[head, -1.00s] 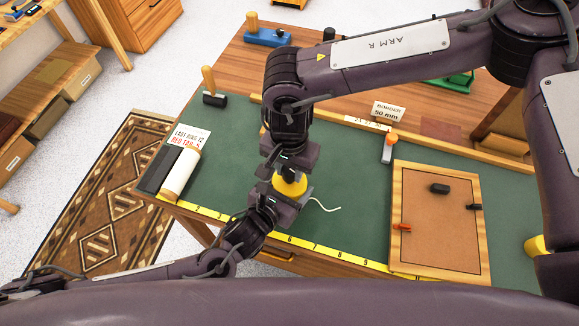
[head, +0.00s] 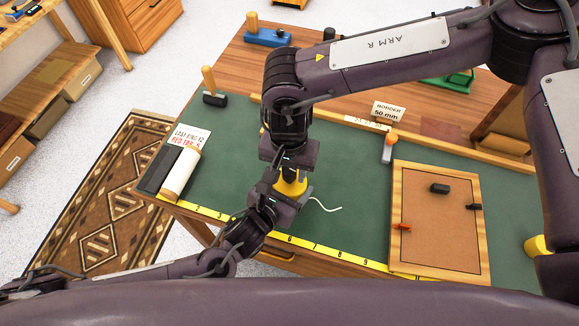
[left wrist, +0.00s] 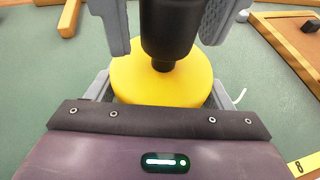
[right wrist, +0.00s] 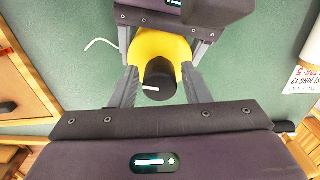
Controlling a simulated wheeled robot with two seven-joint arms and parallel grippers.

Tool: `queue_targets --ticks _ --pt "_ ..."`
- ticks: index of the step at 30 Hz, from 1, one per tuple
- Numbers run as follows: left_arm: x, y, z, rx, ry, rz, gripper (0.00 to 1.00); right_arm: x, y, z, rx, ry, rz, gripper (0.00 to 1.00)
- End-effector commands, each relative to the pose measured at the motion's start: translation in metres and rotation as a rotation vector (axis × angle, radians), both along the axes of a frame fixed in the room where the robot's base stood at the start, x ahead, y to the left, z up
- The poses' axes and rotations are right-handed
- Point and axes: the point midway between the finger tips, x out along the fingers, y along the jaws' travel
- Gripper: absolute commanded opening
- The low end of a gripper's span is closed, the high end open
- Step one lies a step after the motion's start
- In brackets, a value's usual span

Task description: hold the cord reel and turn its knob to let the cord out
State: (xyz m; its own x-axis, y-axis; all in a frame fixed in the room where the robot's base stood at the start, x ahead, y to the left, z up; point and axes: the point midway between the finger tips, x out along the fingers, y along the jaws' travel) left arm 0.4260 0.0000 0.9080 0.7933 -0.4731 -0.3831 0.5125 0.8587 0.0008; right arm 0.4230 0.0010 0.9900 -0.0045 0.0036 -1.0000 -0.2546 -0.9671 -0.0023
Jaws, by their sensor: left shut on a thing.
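The yellow cord reel (head: 291,187) is near the table's front edge, with its black knob on top. My left gripper (head: 284,194) is shut on the reel's yellow body, one finger on each side; the reel also shows in the left wrist view (left wrist: 160,78). My right gripper (head: 289,172) is above the reel. Its fingers stand open on either side of the black knob (right wrist: 160,76), with gaps visible in the right wrist view. A white mark shows on the knob. A short white cord (head: 326,207) leaves the reel to the right.
A framed cork board (head: 440,220) lies to the right, with small clips on it. A yellow ruler strip (head: 330,255) runs along the front edge. A pale roll (head: 181,173) and a printed card (head: 189,137) lie left. Green mat is clear around the reel.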

Motion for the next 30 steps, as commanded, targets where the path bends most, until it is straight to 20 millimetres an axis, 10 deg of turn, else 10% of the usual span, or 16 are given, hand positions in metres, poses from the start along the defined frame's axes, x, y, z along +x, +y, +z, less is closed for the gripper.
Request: queue_targets --ticks 14,30 --pt "0.000 0.000 0.000 0.001 0.000 0.000 0.40 0.002 -0.001 0.011 -0.001 -0.006 -0.004 0.52" --pt "-0.001 0.000 0.000 0.000 0.000 -0.002 0.40 0.002 -0.001 0.109 -0.001 -0.005 -0.003 0.52"
